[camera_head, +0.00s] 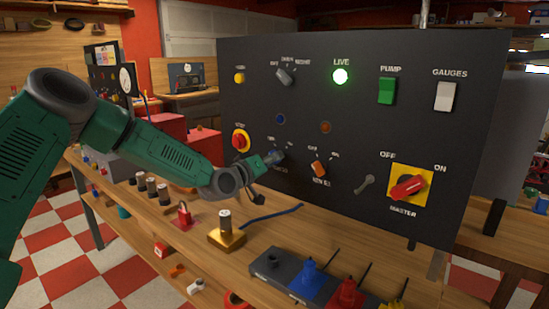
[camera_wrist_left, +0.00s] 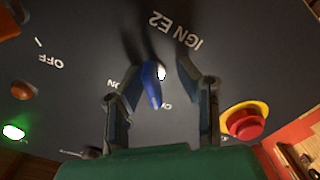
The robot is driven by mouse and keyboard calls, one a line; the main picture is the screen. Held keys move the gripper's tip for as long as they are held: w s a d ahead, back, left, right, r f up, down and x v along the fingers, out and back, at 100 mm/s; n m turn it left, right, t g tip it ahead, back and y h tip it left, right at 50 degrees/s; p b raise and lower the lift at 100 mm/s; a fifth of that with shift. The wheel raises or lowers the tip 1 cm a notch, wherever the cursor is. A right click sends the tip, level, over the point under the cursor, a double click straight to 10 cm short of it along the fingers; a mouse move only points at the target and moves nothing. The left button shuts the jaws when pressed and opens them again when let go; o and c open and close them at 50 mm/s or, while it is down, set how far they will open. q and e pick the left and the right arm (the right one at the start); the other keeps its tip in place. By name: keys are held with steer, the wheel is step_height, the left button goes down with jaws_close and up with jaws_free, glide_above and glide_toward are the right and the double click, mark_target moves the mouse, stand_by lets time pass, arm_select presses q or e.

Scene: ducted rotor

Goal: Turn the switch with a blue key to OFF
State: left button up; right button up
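The blue key (camera_wrist_left: 152,86) sits in its switch on the dark panel (camera_head: 460,150). In the left wrist view it stands between the two fingers of my left gripper (camera_wrist_left: 158,68), with small labels beside it that are hard to read; one seems to say ON. The fingers are apart, with the left finger close to the key; I cannot tell if it touches. In the head view my left gripper (camera_head: 264,164) is at the panel's lower left, where it mostly hides the key switch. My right gripper is not in view.
A red button on yellow (camera_head: 240,139) is close left of my gripper. An orange-handled switch (camera_head: 318,168) is close right. The red MASTER switch (camera_head: 406,187) is farther right. A green LIVE lamp (camera_head: 340,76) is lit. Below, the bench (camera_head: 190,237) holds several small parts.

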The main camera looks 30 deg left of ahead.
arm_select(q)
steer(key=shift+a+r, duration=0.1)
steer(key=shift+r, duration=0.2)
steer(key=s+a, duration=0.1)
steer(key=s, duration=1)
steer(key=shift+s, duration=0.35)
steer(key=shift+f, duration=0.1)
